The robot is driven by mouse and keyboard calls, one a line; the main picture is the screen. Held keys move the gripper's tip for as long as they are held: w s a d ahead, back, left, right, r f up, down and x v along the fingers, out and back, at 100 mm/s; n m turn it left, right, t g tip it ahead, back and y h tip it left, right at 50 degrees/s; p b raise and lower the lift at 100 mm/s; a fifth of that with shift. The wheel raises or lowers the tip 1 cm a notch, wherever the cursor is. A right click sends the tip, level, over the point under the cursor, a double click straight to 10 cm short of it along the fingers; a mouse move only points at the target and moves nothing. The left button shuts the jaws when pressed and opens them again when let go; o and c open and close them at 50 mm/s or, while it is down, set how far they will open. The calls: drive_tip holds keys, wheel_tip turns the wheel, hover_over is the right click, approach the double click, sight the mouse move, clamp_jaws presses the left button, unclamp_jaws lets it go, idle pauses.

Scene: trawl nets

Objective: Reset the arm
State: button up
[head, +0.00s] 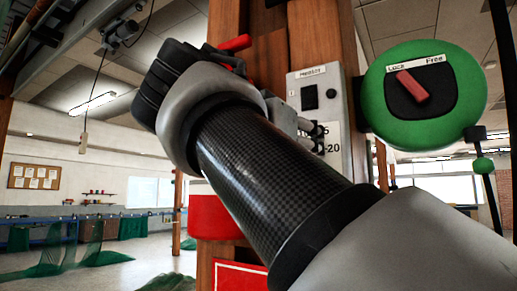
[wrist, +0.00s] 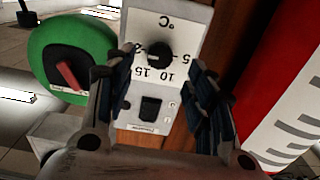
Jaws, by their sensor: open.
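My gripper (wrist: 160,64) is open and empty in the wrist view, its two dark fingers apart on either side of a grey heater panel (wrist: 178,18). The panel appears upside down there, with a black knob (wrist: 159,55), a °C scale and a black rocker switch (wrist: 150,108) between the fingers. I cannot tell whether the fingers touch it. In the head view my arm crosses the middle and hides most of the gripper; the heater panel (head: 307,80) shows just behind it, on a wooden post (head: 320,30).
A green round unit (head: 455,65) marked Lock and Free, with a red handle (head: 411,86) tilted toward Lock, is right of the post. It also shows in the wrist view (wrist: 45,45). A red object (head: 205,215) is partly behind my arm. Nets and open floor (head: 140,255) lie left.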

drive_tip(key=shift+v, duration=0.9)
drive_tip(key=s+d+f+n+g+y, duration=0.2)
drive_tip(key=d+f+n+y, duration=0.1)
drive_tip(key=f, duration=1)
drive_tip(key=s+d+f+n+g+y, duration=0.1)
drive_tip(key=d+f+n+g+y, duration=0.2)
drive_tip(key=f, duration=1)
drive_tip(key=s+f+g+y, duration=0.1)
drive_tip(key=s+f, duration=0.5)
drive_tip(key=f, duration=0.4)
drive_tip(key=s+f+n+g+y, duration=0.1)
drive_tip(key=s+f+g+y, duration=0.1)
drive_tip(key=s+f, duration=0.4)
drive_tip(key=s+a+f+g+y, duration=0.1)
drive_tip(key=s+f, duration=0.5)
drive_tip(key=f, duration=0.8)
drive_tip(key=shift+g+y, duration=0.3)
drive_tip(key=shift+g, duration=0.2)
drive_tip(key=shift+s+a, duration=0.1)
